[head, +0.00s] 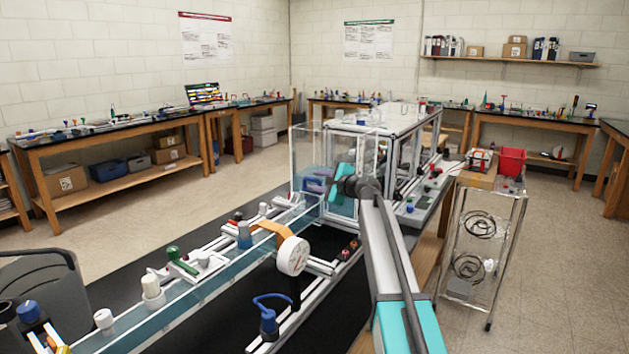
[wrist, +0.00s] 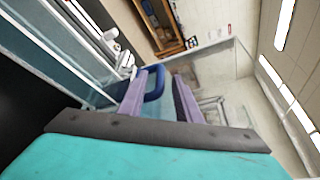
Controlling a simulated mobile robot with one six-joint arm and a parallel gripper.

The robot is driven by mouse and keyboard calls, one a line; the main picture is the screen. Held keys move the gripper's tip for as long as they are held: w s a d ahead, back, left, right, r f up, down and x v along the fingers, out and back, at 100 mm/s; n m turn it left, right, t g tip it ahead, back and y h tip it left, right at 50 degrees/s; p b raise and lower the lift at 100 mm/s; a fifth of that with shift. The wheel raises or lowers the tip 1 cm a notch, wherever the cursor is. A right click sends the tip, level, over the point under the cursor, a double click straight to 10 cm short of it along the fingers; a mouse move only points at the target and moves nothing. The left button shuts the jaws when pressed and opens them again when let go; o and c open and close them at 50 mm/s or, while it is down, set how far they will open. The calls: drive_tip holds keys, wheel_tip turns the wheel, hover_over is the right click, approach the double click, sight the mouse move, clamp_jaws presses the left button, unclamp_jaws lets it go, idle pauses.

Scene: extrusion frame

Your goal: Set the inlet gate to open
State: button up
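A dark blue looped handle (wrist: 156,84) shows in the wrist view; I take it to be part of the inlet gate, but no label shows. My gripper (wrist: 160,92) has two purple fingers standing apart, with the handle between them. The handle is near the left finger, with a gap to the right finger; I cannot tell whether it touches. In the head view my gripper (head: 318,186) is at the far end of the flume, by the clear tank (head: 305,145). My arm hides part of that area, and the gate's plate and position cannot be made out.
The long clear flume (head: 185,290) carries several fittings, including a white round gauge (head: 293,256) and a green handle (head: 182,260). A blue-handled valve (head: 268,318) stands beside it. A clear cart (head: 480,240) with a red bin (head: 511,161) is at right.

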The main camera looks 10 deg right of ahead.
sight(315, 180)
drive_tip(key=shift+w+a+f, duration=0.15)
drive_tip(key=shift+w+a, duration=0.15)
drive_tip(key=shift+w, duration=0.35)
clamp_jaws()
drive_tip(key=shift+d+r+p, duration=0.1)
drive_tip(key=shift+r+p, duration=1.15)
drive_tip(key=shift+r, duration=1.3)
unclamp_jaws()
drive_tip(key=shift+f, duration=0.1)
drive_tip(key=shift+s, duration=0.1)
